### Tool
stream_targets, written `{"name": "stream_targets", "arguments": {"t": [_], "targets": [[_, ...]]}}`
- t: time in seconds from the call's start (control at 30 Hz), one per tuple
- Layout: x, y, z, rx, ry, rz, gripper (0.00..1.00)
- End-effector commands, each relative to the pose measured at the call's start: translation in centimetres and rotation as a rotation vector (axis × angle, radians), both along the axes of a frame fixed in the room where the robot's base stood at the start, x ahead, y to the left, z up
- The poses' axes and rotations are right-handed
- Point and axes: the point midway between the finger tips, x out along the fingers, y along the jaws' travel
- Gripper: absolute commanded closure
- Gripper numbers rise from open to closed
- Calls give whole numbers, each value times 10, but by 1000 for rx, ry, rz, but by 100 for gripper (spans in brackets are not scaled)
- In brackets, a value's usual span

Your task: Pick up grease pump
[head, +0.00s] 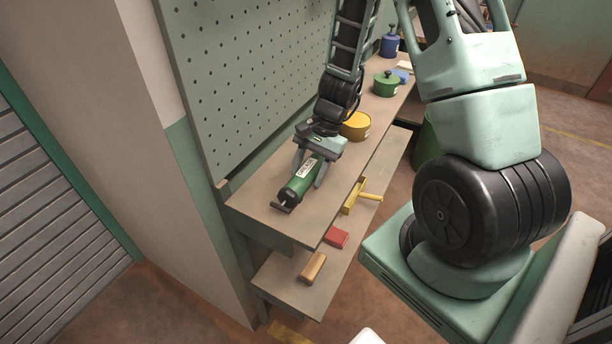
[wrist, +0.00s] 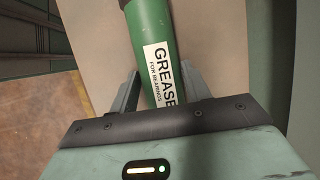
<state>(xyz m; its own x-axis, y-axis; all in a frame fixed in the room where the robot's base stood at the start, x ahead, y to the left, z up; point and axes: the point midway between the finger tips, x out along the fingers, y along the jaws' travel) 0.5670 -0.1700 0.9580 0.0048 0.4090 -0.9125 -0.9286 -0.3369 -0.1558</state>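The grease pump (head: 299,184) is a green cylinder with black ends and a white label. It lies on the upper shelf (head: 252,205) near its front end. In the wrist view the pump (wrist: 152,35) runs down between my fingers, its label reading "GREASE FOR BEARINGS". My gripper (head: 311,172) is above the pump, pointing down, with one finger on each side of it. In the wrist view my gripper (wrist: 162,82) is open, with a narrow gap showing beside the pump. The pump's far end is hidden under my gripper.
A yellow tin (head: 356,126), a green tin (head: 386,84) and a blue can (head: 389,43) stand farther back on the upper shelf. A lower shelf (head: 291,283) holds a yellow tool (head: 354,196), a red block (head: 336,237) and a tan block (head: 312,267). A pegboard (head: 240,70) rises behind.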

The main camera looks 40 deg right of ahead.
Motion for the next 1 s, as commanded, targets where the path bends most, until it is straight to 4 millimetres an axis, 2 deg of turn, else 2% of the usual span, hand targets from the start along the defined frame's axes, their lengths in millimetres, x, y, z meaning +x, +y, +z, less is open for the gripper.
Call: {"name": "stream_targets", "arguments": {"t": [0.03, 0.13, 0.17, 0.43, 0.63, 1.0], "targets": [[0, 0, 0, 0, 0, 1, 67], [0, 0, 0, 0, 0, 1, 95], [0, 0, 1, 0, -1, 1, 100], [0, 0, 2, 0, 0, 1, 100], [1, 0, 14, -2, -4, 2, 100], [1, 0, 81, -2, -6, 3, 100]]}}
